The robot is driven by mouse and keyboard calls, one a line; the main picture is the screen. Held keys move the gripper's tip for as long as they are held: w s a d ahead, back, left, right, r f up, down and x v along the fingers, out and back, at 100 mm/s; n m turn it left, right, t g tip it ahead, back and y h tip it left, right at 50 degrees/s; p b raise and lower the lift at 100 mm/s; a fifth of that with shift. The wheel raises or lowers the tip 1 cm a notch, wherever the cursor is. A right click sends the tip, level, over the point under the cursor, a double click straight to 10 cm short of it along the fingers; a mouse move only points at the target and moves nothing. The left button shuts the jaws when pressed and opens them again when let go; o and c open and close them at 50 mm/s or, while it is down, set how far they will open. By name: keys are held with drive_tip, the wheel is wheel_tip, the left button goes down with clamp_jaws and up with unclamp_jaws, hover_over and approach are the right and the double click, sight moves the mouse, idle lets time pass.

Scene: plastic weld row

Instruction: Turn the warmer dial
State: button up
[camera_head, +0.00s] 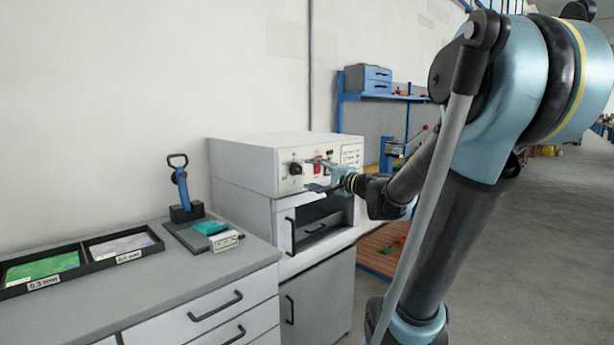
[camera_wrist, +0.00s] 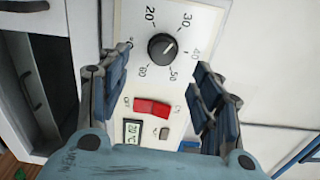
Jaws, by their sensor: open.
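The warmer dial (camera_head: 295,169) is a round black knob on the front panel of the white warmer box (camera_head: 243,163). In the wrist view the dial (camera_wrist: 162,46) sits on a cream panel inside a ring of numbers from 20 to 60, with a pale pointer line on its face. My gripper (camera_head: 318,174) is in front of the panel, just right of the dial in the head view. In the wrist view my gripper (camera_wrist: 160,72) is open and empty, its fingers on either side of the panel and the dial beyond them. I see no contact with the dial.
Below the dial are a red switch (camera_wrist: 152,108) and a small display (camera_wrist: 132,132). An open compartment (camera_head: 320,225) lies under the panel. The counter (camera_head: 235,262) at left holds black trays (camera_head: 95,262) and a blue-handled tool (camera_head: 181,190). Blue shelving (camera_head: 375,97) stands behind.

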drive_tip(key=shift+v, duration=2.85)
drive_tip(key=s+f+n+g+h, duration=0.35)
drive_tip(key=s+f, duration=0.25)
drive_tip(key=f, duration=0.3)
drive_tip(key=s+f+n+g+h, duration=0.2)
drive_tip(key=s+f+n+g, duration=0.2)
drive_tip(key=s+f, duration=0.4)
drive_tip(key=s+d+f+n+g+h, duration=0.2)
drive_tip(key=s+d+f+h, duration=0.5)
drive_tip(key=d, duration=0.6)
wheel_tip(320, 180, down, 3)
drive_tip(key=shift+s+r+g, duration=0.1)
drive_tip(key=shift+s+g, duration=0.45)
drive_tip(key=shift+s, duration=0.4)
drive_tip(key=shift+n, duration=0.25)
